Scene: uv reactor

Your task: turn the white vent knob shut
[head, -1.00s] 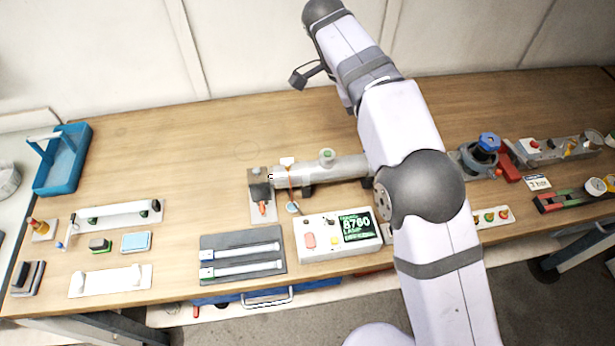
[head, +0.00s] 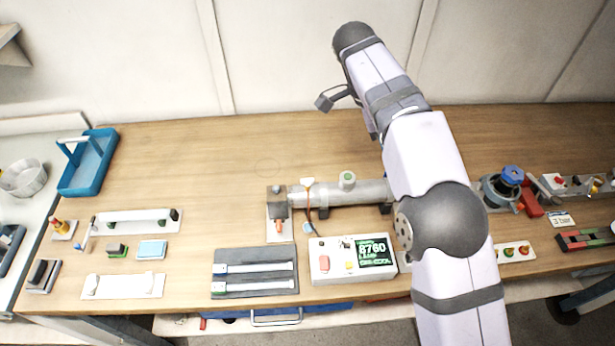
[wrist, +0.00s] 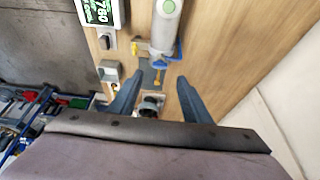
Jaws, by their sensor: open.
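A small white cap or knob (head: 307,182) stands on top of the grey reactor tube (head: 330,195), near its left end, with an orange cord below it. I cannot tell for sure whether it is the vent knob. My gripper (wrist: 158,78) is open and empty in the wrist view, pointing down over the bench. Its fingers straddle a round dark fitting with a pale centre (wrist: 150,106), apparently apart from it. The tube also shows ahead of the fingers in the wrist view (wrist: 165,35). In the head view my arm hides my gripper and the tube's right end.
A green-topped port (head: 347,178) rises from the tube. A control box (head: 330,275) reading 8760 stands in front. A blue handwheel (head: 512,175) is to the right. A blue tray (head: 70,182) stands far left. Bare wood lies behind the tube.

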